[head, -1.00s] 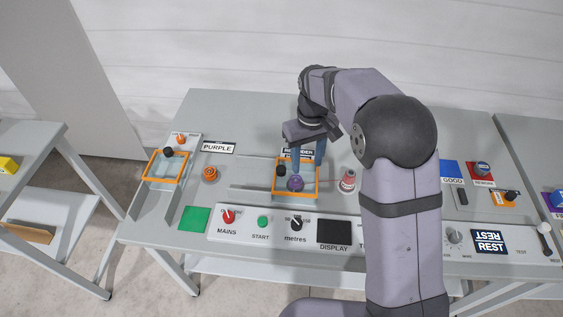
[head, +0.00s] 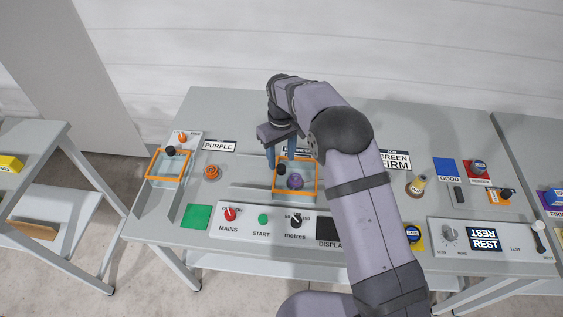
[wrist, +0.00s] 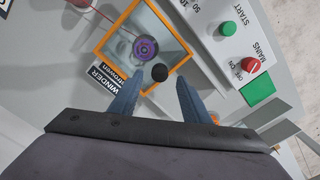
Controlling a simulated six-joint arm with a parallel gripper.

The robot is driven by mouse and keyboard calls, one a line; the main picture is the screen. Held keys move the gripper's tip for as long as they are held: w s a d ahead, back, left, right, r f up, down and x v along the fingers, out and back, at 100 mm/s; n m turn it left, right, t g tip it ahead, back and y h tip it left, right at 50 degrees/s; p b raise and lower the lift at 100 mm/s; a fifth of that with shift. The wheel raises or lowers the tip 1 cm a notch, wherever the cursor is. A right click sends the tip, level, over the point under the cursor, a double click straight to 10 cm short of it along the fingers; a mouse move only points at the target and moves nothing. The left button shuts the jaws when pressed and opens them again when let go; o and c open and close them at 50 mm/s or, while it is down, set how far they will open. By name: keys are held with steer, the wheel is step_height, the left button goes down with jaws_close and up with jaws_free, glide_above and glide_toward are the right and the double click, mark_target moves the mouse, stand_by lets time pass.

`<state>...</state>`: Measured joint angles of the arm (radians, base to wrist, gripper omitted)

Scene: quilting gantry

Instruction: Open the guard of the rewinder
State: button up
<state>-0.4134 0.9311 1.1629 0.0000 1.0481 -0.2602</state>
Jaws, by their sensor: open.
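The rewinder's guard (head: 317,177) is a clear cover with an orange frame, lying closed over a purple spool (head: 295,181) in the middle of the bench. A black knob (head: 281,169) stands at its left side. In the wrist view the orange-framed guard (wrist: 187,56), the purple spool (wrist: 145,47) and the black knob (wrist: 160,72) all show. My gripper (head: 281,160) is open and empty, its blue fingers pointing down at the knob. In the wrist view the fingertips (wrist: 161,80) lie either side of the knob; whether they touch it I cannot tell.
A second orange-framed cover (head: 187,168) with a black knob stands at the left. The rewinder label (wrist: 112,77) is behind the guard. A control panel with the red mains knob (head: 230,214) and green start button (head: 263,219) runs along the front. A thread cone (head: 416,186) stands to the right.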

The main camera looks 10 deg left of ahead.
mark_target(282, 167)
steer(key=shift+f+p, duration=0.6)
steer(key=shift+f, duration=1.3)
